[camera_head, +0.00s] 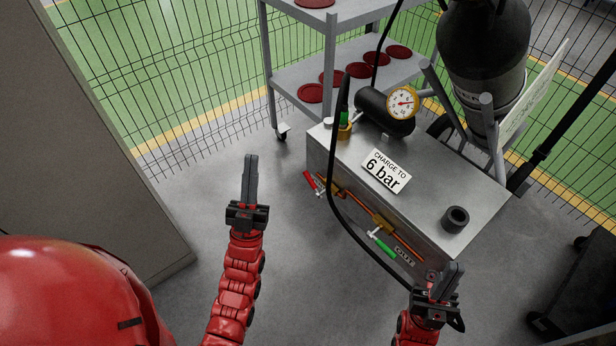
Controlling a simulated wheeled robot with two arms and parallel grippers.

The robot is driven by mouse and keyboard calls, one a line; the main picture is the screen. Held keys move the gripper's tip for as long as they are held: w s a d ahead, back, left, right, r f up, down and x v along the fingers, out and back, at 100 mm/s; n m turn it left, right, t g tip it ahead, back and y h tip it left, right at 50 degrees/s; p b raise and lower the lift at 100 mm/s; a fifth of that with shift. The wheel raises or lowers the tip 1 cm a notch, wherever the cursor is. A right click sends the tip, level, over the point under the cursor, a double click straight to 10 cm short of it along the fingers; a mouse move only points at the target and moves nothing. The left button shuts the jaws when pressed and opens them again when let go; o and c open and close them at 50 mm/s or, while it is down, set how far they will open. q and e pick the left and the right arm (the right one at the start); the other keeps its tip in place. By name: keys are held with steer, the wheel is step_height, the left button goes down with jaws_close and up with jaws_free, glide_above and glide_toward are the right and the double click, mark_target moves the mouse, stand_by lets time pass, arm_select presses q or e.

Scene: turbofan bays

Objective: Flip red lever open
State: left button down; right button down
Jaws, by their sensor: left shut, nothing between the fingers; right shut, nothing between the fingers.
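The red lever (311,182) is on the left end of the front face of a grey metal box (437,158), at the end of a copper pipe. It tilts up to the left. A green lever (386,247) hangs on the same pipe further right, beside a brass fitting (383,222). My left gripper (250,158) is shut and empty, pointing up, to the left of the red lever and apart from it. My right gripper (455,269) is shut and empty near the box's lower right front corner; whether it touches the box I cannot tell.
A black hose (332,203) hangs across the box front between the levers. A gauge (402,103) and a "charge to 6 bar" sign (386,171) are on top. A shelf cart (286,83) and dark gas cylinder (484,45) stand behind. Floor around my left gripper is clear.

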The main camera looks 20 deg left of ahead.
arm_select(q)
steer(key=w+a+g, duration=0.3)
steer(key=w+g, duration=0.1)
steer(key=w, duration=0.4)
steer(key=m+g+h+b, duration=0.25)
steer(key=m+g, duration=0.65)
steer(key=g, duration=0.5)
glide_above(310, 181)
steer(key=s+d+p, duration=0.1)
steer(key=s, duration=0.3)
step_height(310, 181, down, 24)
steer(key=f, duration=0.1)
steer(key=w+a+f, duration=0.1)
steer(key=f, duration=0.1)
steer(key=shift+w+a, duration=0.2)
steer(key=shift+w, duration=0.1)
